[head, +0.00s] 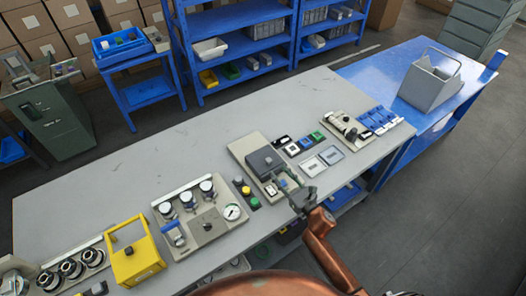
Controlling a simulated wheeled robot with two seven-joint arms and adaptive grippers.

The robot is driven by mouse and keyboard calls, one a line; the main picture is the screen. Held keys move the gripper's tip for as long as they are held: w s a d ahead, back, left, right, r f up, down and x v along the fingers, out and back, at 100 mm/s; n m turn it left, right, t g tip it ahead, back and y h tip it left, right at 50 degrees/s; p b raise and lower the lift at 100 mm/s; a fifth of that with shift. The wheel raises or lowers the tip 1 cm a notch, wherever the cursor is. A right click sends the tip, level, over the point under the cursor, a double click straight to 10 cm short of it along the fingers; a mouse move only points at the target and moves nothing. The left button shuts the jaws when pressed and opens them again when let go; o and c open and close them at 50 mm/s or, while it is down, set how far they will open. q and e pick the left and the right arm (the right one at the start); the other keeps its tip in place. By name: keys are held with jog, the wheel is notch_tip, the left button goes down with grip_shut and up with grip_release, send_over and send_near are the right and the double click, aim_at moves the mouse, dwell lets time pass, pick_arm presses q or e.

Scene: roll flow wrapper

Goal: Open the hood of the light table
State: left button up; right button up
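A beige base plate (241,146) lies near the front edge of the grey table, a little right of the picture's middle. On it sits a dark grey box-like cover (265,161), which looks like the light table's hood and looks down. Small parts show in front of it. My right gripper (301,195) is just in front and to the right of this cover, near the table edge. I cannot tell whether it touches anything, or whether its fingers are open or shut. My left gripper is not in view.
Left of the plate are colored buttons (244,189), a gauge panel (205,222) and a yellow frame (133,256). Right are small switch blocks and white-framed plates (330,155). A grey caddy (430,84) stands on the blue table. The grey table's back half is clear.

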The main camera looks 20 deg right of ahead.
aim_at(270, 162)
jog(key=shift+w, duration=0.9)
jog(key=x, duration=0.5)
jog(key=shift+w+a+r, duration=0.1)
jog(key=shift+a, duration=0.35)
jog(key=shift+w+a, duration=0.1)
jog(key=shift+w, duration=0.55)
jog(key=shift+c, duration=0.3)
jog(key=c, duration=0.6)
grip_shut()
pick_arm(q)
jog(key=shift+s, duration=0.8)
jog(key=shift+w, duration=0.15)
